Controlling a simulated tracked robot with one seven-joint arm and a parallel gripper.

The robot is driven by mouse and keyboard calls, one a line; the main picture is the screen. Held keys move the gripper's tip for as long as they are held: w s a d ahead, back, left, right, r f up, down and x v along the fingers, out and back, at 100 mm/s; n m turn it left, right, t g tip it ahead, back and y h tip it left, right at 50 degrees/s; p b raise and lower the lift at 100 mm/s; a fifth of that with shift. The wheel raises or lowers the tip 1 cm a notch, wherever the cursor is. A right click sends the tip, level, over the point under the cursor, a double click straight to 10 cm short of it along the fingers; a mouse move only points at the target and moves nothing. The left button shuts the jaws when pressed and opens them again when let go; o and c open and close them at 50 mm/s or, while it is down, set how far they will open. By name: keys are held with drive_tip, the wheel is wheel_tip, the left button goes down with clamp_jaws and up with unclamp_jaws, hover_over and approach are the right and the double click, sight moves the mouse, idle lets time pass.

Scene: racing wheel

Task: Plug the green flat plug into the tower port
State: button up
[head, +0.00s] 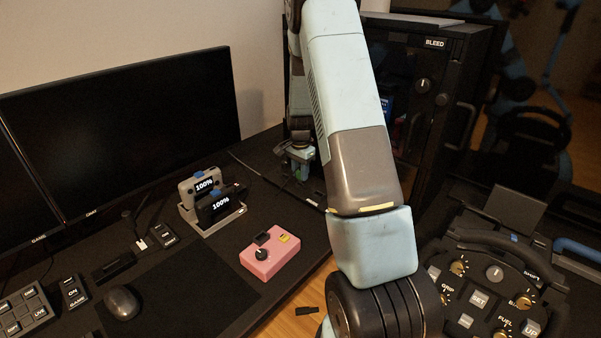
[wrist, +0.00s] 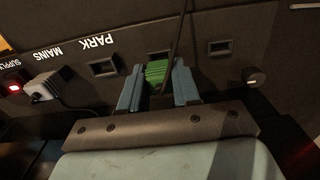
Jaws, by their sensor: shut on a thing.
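My gripper (wrist: 157,88) is shut on the green flat plug (wrist: 156,72), with a blue finger on each side of it. A dark cable rises across the plug. The plug is right up against the dark panel of the tower (wrist: 205,20), in front of a framed port. I cannot tell whether its tip is inside.
An empty port (wrist: 103,67) under PARK is left of the plug, another port (wrist: 220,47) is right. A grey plug (wrist: 45,87) sits at MAINS, a knob (wrist: 253,78) far right. In the head view a pink box (head: 270,252) and a charging dock (head: 212,215) stand on the desk.

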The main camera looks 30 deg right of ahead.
drive_tip(key=shift+f, duration=1.2)
drive_tip(key=o, duration=1.1)
wheel_tip(320, 180, up, 14)
drive_tip(key=shift+f, duration=0.2)
idle(0.4)
